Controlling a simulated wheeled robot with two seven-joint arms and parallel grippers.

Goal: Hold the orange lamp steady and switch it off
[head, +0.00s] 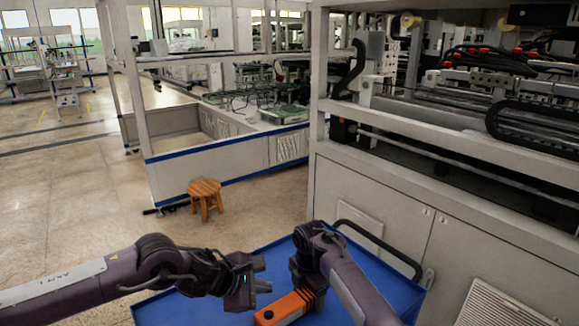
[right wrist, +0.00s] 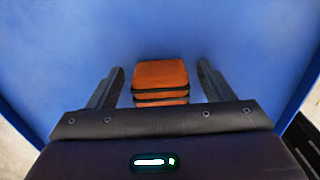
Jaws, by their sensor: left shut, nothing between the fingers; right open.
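The orange lamp (head: 284,309) lies on a blue surface in front of me in the head view. It has a dark round spot near its left end and dark ridges near its right end. In the right wrist view the lamp's ridged orange end (right wrist: 160,75) is between the two fingers of my right gripper (right wrist: 160,88), with a gap on each side. My right gripper is open; in the head view it is over the lamp's right end, its fingertips mostly hidden. My left gripper (head: 262,286) is shut and empty, just left of the lamp and apart from it.
The blue surface (head: 180,309) is a cart top with a black handle (head: 382,247) at its far right. A large grey machine cabinet (head: 375,205) stands close behind it. A wooden stool (head: 206,197) is on the floor further back. The blue top around the lamp is clear.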

